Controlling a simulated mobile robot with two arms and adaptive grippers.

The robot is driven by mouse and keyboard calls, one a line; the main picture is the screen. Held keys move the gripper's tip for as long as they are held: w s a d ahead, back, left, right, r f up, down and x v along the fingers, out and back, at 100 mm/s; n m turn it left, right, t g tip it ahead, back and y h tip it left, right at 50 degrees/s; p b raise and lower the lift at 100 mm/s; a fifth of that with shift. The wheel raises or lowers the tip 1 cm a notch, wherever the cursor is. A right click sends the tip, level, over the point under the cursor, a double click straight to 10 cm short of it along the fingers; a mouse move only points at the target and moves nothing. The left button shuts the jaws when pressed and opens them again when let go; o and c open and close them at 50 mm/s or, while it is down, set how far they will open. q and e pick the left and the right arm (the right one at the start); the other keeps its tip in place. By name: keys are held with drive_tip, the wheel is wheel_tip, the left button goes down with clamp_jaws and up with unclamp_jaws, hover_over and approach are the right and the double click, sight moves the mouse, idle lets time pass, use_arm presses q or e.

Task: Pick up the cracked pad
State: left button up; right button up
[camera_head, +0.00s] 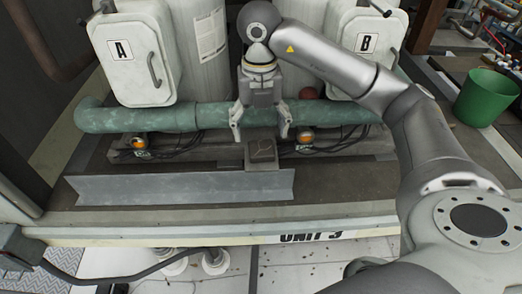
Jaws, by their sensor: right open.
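A small dark square pad (262,152) sits on a low block at the middle of the platform, in front of the green pipe. A thin line marks its top; it looks like the cracked pad, but the crack is too small to be sure of. My right gripper (262,133) points down with its fingers spread, one to each side of the pad's far part. It is open and empty, and I cannot tell how far above the pad the fingertips are. My left gripper is not in view.
A green pipe (200,116) runs behind the pad, below doors A (131,57) and B (368,47). A grey angle bar (150,188) lies in front. Orange-capped parts with cables (139,144) lie nearby. A green bucket (486,97) stands at the right.

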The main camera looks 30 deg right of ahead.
sight(261, 147)
drive_tip(key=shift+s+f, duration=0.1)
drive_tip(key=shift+f, duration=0.5)
wheel_tip(261, 147, down, 3)
drive_tip(key=shift+s+d+f+p, duration=0.1)
drive_tip(key=shift+p, duration=0.7)
drive_tip(key=shift+f, duration=0.6)
drive_tip(key=c, duration=1.1)
